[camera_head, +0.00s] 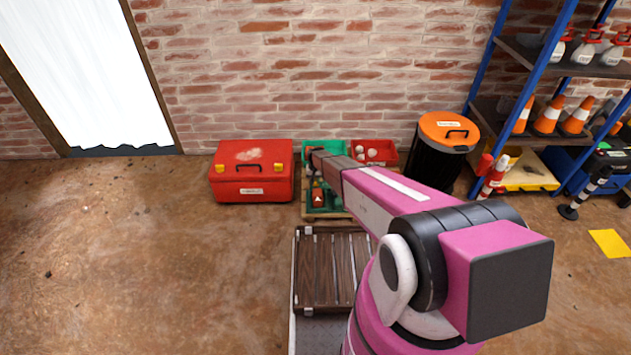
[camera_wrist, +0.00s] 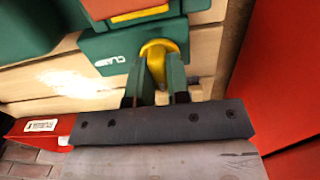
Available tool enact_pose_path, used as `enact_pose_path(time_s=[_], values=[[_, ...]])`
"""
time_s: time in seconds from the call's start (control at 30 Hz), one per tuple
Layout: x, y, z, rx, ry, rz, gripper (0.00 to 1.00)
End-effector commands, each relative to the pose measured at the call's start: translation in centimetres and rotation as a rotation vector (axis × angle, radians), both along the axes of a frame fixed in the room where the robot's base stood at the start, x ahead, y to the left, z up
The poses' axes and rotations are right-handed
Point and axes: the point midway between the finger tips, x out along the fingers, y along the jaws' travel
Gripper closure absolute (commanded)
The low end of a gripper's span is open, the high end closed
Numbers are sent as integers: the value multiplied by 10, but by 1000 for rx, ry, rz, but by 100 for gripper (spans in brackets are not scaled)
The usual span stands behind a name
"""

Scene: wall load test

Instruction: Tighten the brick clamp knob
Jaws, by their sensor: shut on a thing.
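In the wrist view, a yellow knob (camera_wrist: 157,48) sits on a green clamp body (camera_wrist: 112,52) with partly visible white lettering. The clamp lies over pale wooden boards. My gripper (camera_wrist: 156,78) has one dark finger on each side of the knob and is shut on it. The knob cannot be made out there.
A red toolbox (camera_head: 252,182) stands left of the green bin (camera_head: 325,146), and a red bin (camera_head: 388,147) is right of it. A slatted wooden crate (camera_head: 325,295) lies nearer. A black bin with an orange lid (camera_head: 447,128) and a blue shelf stand right. Floor at left is clear.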

Motion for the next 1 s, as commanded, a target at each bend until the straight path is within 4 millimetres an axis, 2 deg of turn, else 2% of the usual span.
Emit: enact_pose_path(time_s=[0.17, 0.2, 0.27, 0.67, 0.87, 1.0], values=[[0, 0, 1, 1, 0, -4, 100], [0, 0, 1, 1, 0, -3, 73], [0, 0, 1, 1, 0, -3, 57], [0, 0, 5, 1, -1, -1, 57], [-1, 0, 26, 1, -1, -1, 57], [-1, 0, 50, 1, -2, -1, 57]])
